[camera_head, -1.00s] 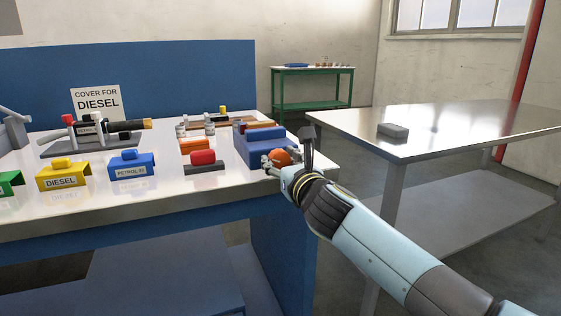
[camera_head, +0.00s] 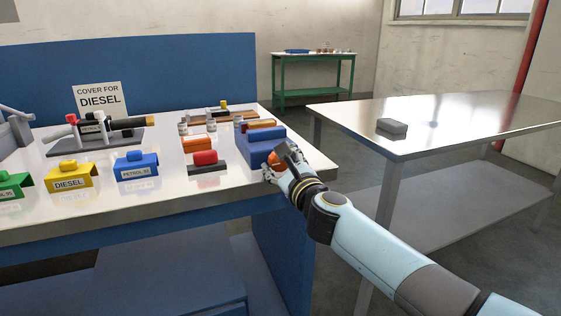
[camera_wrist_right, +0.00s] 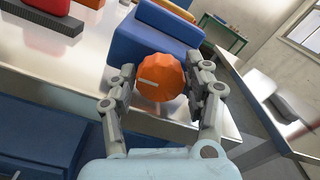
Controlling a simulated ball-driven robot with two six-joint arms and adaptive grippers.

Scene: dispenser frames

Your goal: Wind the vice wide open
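The vice (camera_head: 262,146) is a blue stepped block at the right end of the white-topped bench. Its round orange knob (camera_wrist_right: 160,78) faces me, with a pale mark on its face. My right gripper (camera_head: 275,168) comes in from the right at the bench's front corner. In the right wrist view its two fingers (camera_wrist_right: 161,88) lie on either side of the knob and appear to touch it. The vice's jaw gap is hidden in both views. My left gripper is not in view.
A red-topped block (camera_head: 205,160) and an orange block (camera_head: 196,144) stand left of the vice. Blue (camera_head: 136,165), yellow (camera_head: 69,176) and green covers line the bench front. A metal table (camera_head: 450,120) with a grey block (camera_head: 392,127) stands to the right.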

